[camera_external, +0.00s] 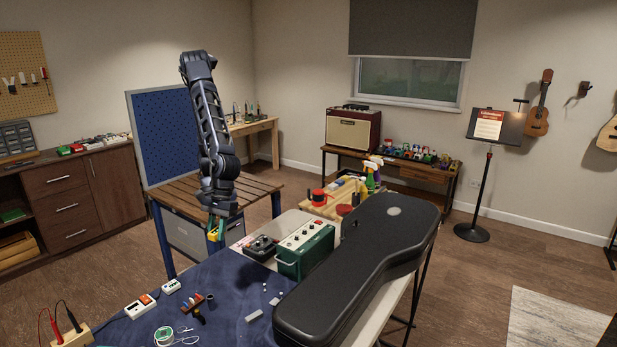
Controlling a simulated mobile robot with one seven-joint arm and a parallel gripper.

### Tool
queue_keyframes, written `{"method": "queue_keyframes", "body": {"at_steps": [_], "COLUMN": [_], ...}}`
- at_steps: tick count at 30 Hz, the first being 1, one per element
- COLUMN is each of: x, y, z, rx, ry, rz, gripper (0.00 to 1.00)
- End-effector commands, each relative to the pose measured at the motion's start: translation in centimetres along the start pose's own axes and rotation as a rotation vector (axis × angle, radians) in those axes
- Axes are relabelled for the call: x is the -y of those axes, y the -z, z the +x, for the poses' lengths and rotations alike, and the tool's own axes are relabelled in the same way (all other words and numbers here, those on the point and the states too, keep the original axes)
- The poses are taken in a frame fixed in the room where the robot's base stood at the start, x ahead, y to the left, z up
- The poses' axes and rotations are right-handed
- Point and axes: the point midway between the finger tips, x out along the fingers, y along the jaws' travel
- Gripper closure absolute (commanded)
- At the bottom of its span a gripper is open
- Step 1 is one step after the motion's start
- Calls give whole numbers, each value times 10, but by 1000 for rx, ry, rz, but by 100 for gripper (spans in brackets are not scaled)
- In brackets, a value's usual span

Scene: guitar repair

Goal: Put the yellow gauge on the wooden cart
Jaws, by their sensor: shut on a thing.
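My arm hides part of that top.
The blue cloth (232,315) holds small tools and meters. A green box with knobs (305,252), a dark pedal (260,247) and a large black guitar case (362,265) crowd the table. The slatted top looks mostly bare. A drawer cabinet (70,205) stands at left.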

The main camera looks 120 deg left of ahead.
Motion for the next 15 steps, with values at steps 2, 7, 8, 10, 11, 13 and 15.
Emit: {"method": "queue_keyframes", "body": {"at_steps": [2, 7, 8, 10, 11, 13, 15], "x": [-29, -82, -92, -112, -121, -141, -160], "y": [16, 52, 58, 75, 82, 100, 118], "z": [-7, -22, -26, -33, -36, -43, -51], "rx": [1, 0, 1, 1, 1, 1, 1], "ry": [-17, -46, -52, -64, -69, -81, -93], "rz": [-38, -112, -124, -154, -166, -196, -225], "gripper": [99, 99, 99, 99, 99, 99, 99]}}
